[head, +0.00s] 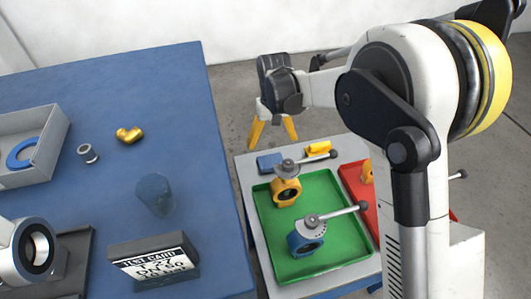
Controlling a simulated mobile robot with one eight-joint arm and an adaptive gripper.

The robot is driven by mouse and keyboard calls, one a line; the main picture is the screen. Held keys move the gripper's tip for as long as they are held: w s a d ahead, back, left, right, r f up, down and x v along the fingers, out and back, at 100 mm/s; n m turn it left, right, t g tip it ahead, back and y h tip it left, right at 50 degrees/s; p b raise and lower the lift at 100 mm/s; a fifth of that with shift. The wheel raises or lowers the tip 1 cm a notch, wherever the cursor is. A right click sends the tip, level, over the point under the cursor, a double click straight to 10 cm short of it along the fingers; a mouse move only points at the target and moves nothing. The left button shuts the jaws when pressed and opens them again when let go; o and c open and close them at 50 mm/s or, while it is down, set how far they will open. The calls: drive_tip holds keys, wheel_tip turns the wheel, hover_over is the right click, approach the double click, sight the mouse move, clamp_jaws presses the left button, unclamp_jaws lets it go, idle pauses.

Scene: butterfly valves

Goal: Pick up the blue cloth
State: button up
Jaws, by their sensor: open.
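A small blue folded piece, which looks like the blue cloth (269,163), lies at the far left corner of the light grey table (246,187). It sits just outside the green tray (338,262). My gripper (272,134) is beyond the table's far edge, pointing down, with its two yellow fingers spread and nothing between them. In the picture it is just above the cloth and apart from it. I cannot tell its exact height.
The green tray holds a yellow valve (287,191) and a blue valve (307,241), both with levers. A yellow block (319,149) and a red tray (352,181) are to the right. A blue table (200,100) with several items stands on the left.

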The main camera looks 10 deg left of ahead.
sight(271, 160)
drive_tip(key=shift+a+f, duration=0.1)
drive_tip(key=shift+f, duration=0.55)
wheel_tip(271, 160, down, 5)
drive_tip(key=shift+s+r+b, duration=0.1)
drive_tip(key=shift+r+b, duration=0.05)
drive_tip(key=shift+b, duration=0.8)
drive_tip(key=f, duration=0.1)
drive_tip(key=f+b, duration=0.1)
drive_tip(key=f, duration=0.1)
drive_tip(key=f+b, duration=0.1)
drive_tip(key=f, duration=0.1)
drive_tip(key=shift+w+a, duration=0.1)
drive_tip(key=shift+w, duration=0.2)
drive_tip(key=c, duration=1.1)
